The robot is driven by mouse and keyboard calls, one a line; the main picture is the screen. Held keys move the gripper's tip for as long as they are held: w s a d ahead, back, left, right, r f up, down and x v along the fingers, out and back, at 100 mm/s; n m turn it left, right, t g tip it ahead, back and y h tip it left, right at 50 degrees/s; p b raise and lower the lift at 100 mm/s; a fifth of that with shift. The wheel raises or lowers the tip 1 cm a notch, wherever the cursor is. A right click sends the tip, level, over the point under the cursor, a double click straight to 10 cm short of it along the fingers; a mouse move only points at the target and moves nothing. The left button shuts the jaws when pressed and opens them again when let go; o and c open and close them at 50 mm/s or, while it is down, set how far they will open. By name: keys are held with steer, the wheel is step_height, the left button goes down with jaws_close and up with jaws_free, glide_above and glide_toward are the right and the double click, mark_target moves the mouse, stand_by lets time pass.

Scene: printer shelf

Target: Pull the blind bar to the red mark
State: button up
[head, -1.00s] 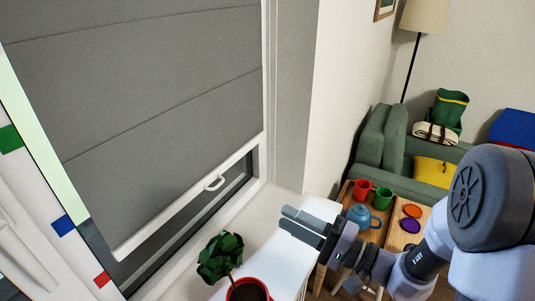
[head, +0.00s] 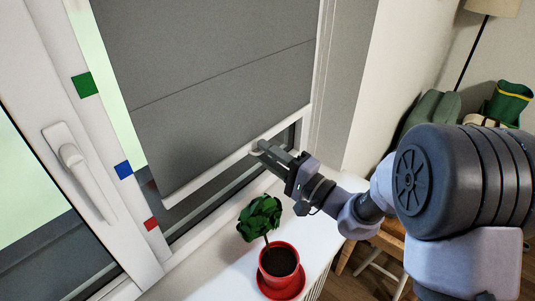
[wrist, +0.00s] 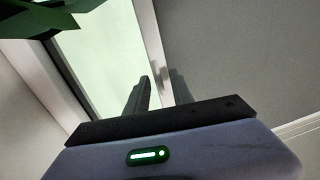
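The white blind bar (head: 215,172) runs slantwise along the bottom edge of the grey blind (head: 215,75). A small white handle (head: 257,149) on the bar is partly hidden by my gripper (head: 264,149), whose fingertips are at it. In the wrist view, my gripper's fingers (wrist: 158,92) stand apart, with the white bar (wrist: 152,50) showing between and beyond them. I cannot tell whether they touch the handle. The red mark (head: 151,224) is on the window frame at left, lower than the bar's left end. A blue mark (head: 123,170) and a green mark (head: 85,84) are above it.
A plant (head: 260,217) in a red pot (head: 279,262) stands on the white sill (head: 225,275), just below my gripper; its leaves also show in the wrist view (wrist: 45,15). A window handle (head: 75,165) is at left.

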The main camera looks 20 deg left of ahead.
jaws_close()
stand_by(1.4)
